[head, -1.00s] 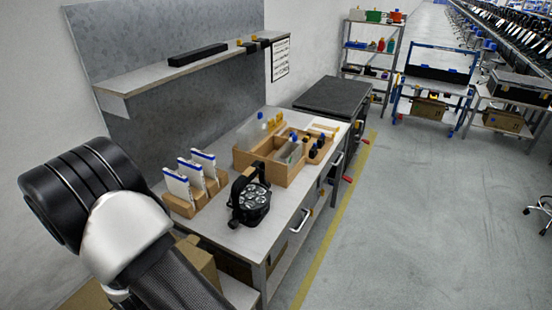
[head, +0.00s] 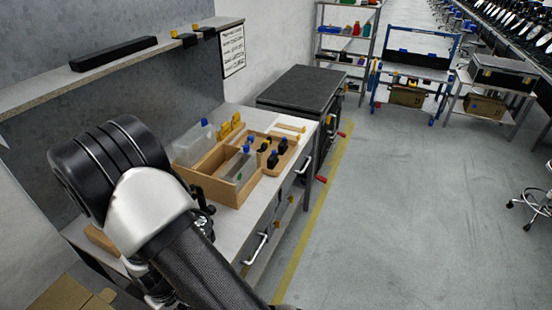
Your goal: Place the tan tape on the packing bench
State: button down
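I cannot make out a tan tape in the head view. No surface is clearly marked as the packing bench. A blue-framed bench (head: 415,70) with a cardboard box below it stands far off at the upper right. A table (head: 519,90) bearing a black case stands to its right.
The near workbench holds a wooden organizer (head: 226,190) with small bottles and parts. A dark-topped cabinet (head: 305,88) stands beyond it. A shelving rack (head: 345,45) is at the back. Open grey floor (head: 420,210) lies right of the yellow line. A wheeled stool (head: 530,205) is at the right edge.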

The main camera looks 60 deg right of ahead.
aim_at(294, 123)
jog(key=l+z, duration=0.1)
jog(key=l, duration=0.4)
jog(key=i+l+z, duration=0.1)
jog(key=l, duration=0.4)
jog(key=l+z, duration=0.1)
jog(key=l, duration=0.4)
jog(key=i+l+z, duration=0.15)
jog(key=l, duration=0.35)
jog(key=i+l+z, duration=0.1)
jog(key=l, duration=0.4)
